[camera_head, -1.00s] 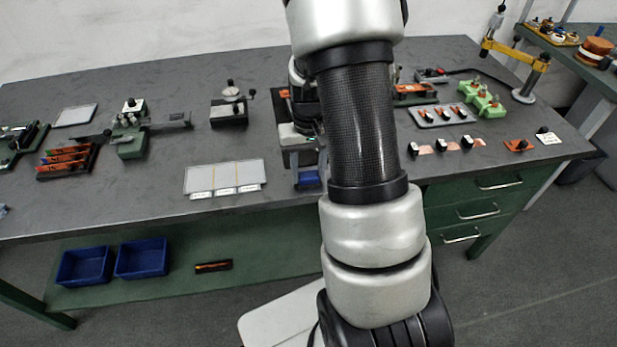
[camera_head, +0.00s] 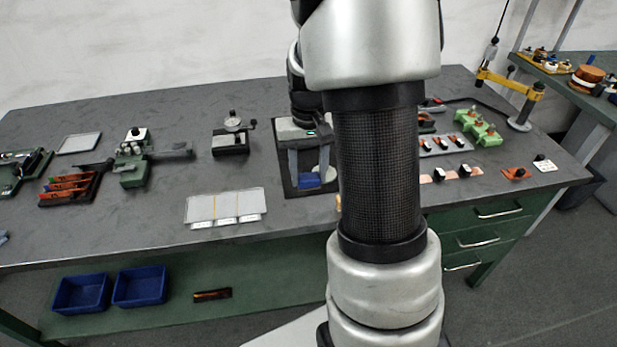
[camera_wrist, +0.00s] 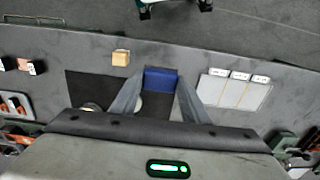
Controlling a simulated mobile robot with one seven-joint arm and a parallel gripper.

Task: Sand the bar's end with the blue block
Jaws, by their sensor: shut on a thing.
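My gripper (camera_head: 309,178) is shut on the blue block (camera_head: 308,181), which sits between its two grey fingertips. In the wrist view the gripper (camera_wrist: 160,85) also pinches the blue block (camera_wrist: 161,78) from both sides. Block and fingers show over a black mat (camera_head: 293,188) on the bench; I cannot tell the height of the gap. A green vise-like fixture (camera_head: 132,172) with a grey bar-like part (camera_head: 176,150) stands well to the left. I cannot tell whether that part is the task's bar. The block is apart from it.
A panel with three white labels (camera_head: 225,207) lies left of the mat. A small tan cube (camera_wrist: 121,57) lies near the bench's front edge. A round pale thing (camera_head: 319,173) is partly hidden behind the gripper. Clamps and copper strips (camera_head: 440,174) lie to the right.

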